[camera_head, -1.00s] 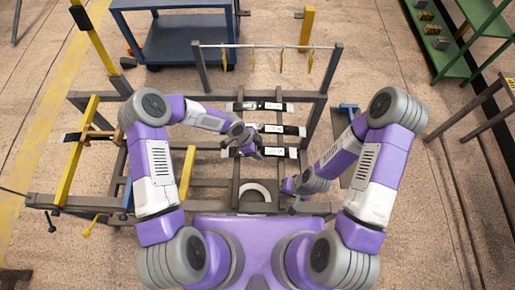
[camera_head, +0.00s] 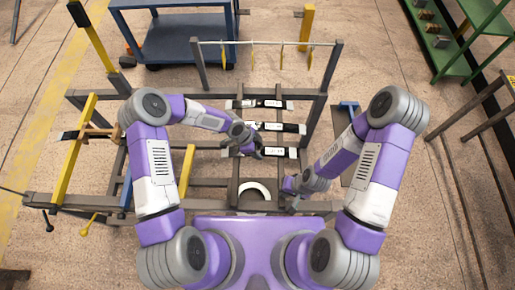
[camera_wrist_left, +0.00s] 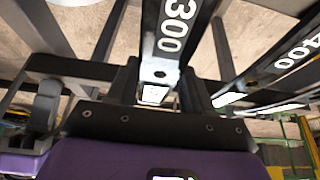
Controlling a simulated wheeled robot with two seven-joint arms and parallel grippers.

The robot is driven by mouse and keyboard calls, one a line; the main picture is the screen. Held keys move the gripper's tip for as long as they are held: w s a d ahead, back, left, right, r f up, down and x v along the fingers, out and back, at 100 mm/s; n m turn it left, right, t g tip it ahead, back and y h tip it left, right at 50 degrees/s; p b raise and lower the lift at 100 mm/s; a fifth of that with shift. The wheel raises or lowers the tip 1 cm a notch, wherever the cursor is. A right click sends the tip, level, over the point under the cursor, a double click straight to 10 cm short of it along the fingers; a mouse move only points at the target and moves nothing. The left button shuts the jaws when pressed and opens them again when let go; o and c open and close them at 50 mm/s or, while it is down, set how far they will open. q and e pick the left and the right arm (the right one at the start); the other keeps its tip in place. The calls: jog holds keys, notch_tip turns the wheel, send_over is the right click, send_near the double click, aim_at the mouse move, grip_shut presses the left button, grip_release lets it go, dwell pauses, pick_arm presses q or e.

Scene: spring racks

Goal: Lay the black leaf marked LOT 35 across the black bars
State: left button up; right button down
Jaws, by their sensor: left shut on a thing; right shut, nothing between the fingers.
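Three black leaves with pale ends and white markings lie roughly parallel on the dark rack: a far leaf (camera_head: 270,104), a middle leaf (camera_head: 287,128) and a near leaf (camera_head: 278,152). My left gripper (camera_head: 257,150) is shut on a black leaf, seemingly the near one. In the left wrist view a black leaf marked 300 (camera_wrist_left: 172,35) runs up from between the fingers. A leaf marked 400 (camera_wrist_left: 290,60) lies to its right. LOT 35 cannot be read on any leaf. Dark bars (camera_head: 233,188) run beneath. My right gripper (camera_head: 297,203) is shut and empty, low at the right.
A rail with yellow hangers (camera_head: 282,58) stands behind the leaves. Yellow posts (camera_head: 73,160) stand at the left, with another dark leaf (camera_head: 70,135) near them. A blue cart (camera_head: 180,40) and a green shelf (camera_head: 450,45) stand farther back.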

pick_arm(q)
jog(key=shift+f, duration=0.3)
pick_arm(e)
jog(key=shift+s+d+f, duration=0.1)
jog(key=shift+s+f, duration=0.05)
jog(key=shift+f, duration=0.35)
pick_arm(q)
jog(key=o, duration=1.1)
jog(key=shift+s, duration=0.1)
jog(key=shift+o, duration=0.8)
jog(key=shift+f+b, duration=0.1)
jog(key=shift+b, duration=0.2)
jog(key=shift+a+r+p, duration=0.25)
jog(key=shift+r+p, duration=0.2)
jog(key=shift+r, duration=0.1)
pick_arm(e)
jog(key=shift+r, duration=0.3)
pick_arm(q)
jog(key=p+v, duration=0.5)
jog(key=v, duration=0.2)
jog(key=shift+r, duration=0.15)
pick_arm(e)
jog(key=r, duration=0.4)
jog(key=shift+a+r, duration=0.3)
jog(key=shift+r, duration=0.1)
